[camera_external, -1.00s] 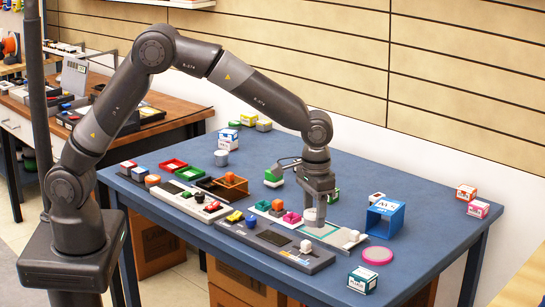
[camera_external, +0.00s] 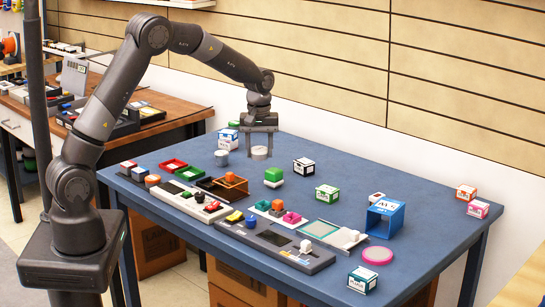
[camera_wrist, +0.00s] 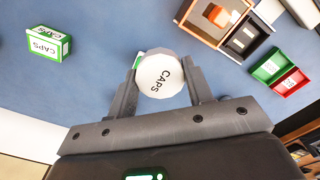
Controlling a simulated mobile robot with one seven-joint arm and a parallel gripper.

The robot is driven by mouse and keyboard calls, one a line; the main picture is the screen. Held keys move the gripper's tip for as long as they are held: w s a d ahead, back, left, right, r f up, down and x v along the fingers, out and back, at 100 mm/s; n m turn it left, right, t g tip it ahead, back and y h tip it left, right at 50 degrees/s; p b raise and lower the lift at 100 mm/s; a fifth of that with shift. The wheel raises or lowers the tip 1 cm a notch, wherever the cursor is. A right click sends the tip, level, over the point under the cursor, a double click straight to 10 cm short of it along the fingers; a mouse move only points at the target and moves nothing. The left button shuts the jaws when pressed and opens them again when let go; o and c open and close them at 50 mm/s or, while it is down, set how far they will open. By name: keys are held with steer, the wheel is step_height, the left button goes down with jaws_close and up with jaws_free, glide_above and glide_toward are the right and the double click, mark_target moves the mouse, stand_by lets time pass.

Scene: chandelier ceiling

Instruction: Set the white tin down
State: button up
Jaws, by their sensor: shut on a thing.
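The white tin (camera_external: 260,153) is a short round can at the far side of the blue table (camera_external: 400,165). My gripper (camera_external: 259,150) points down and is shut on the tin, with one finger on each side; the fingers (camera_wrist: 162,80) also show in the wrist view. The tin is at or just above the tabletop; I cannot tell whether its base touches.
A grey cup (camera_external: 222,158) stands just left of the tin. Small boxes (camera_external: 228,135) are behind it. A black-and-white box (camera_external: 304,166) and a green block (camera_external: 273,176) stand to the right and nearer. Bare tabletop lies at the back right.

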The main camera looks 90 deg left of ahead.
glide_above(250, 176)
step_height(250, 176, down, 7)
steer(key=shift+d, duration=0.15)
steer(key=shift+f, duration=2)
steer(key=shift+f, duration=0.1)
steer(key=o, duration=1)
